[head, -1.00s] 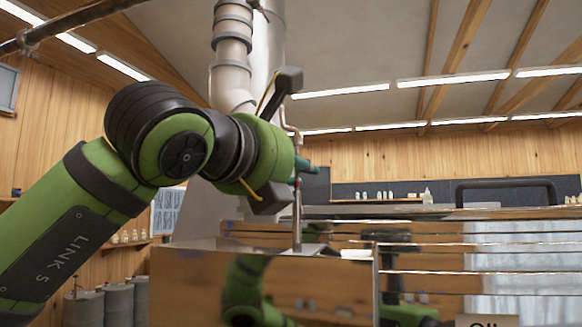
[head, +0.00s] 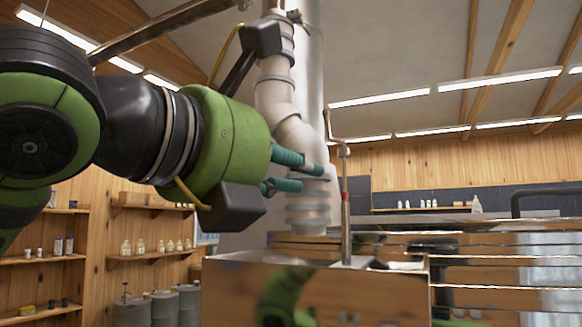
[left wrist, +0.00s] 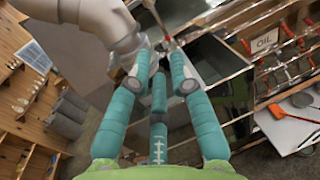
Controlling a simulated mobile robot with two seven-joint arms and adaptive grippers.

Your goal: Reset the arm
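My left arm comes in from the left of the head view. Its green gripper, with teal fingers (head: 297,176), points right and stands in the air above the evaporator's front left. In the left wrist view the teal fingers (left wrist: 160,75) are spread apart with nothing held between them. A thin upright pipe with a red band (head: 346,205) stands just right of the fingertips, with a visible gap in the head view. My right gripper is not in view.
The shiny metal evaporator (head: 350,290) fills the lower right. A thick stack pipe (head: 285,110) rises behind the gripper. Shelves with bottles (head: 150,250) and grey drums (head: 155,308) are at the left. An orange tool (left wrist: 301,99) lies to the right in the wrist view.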

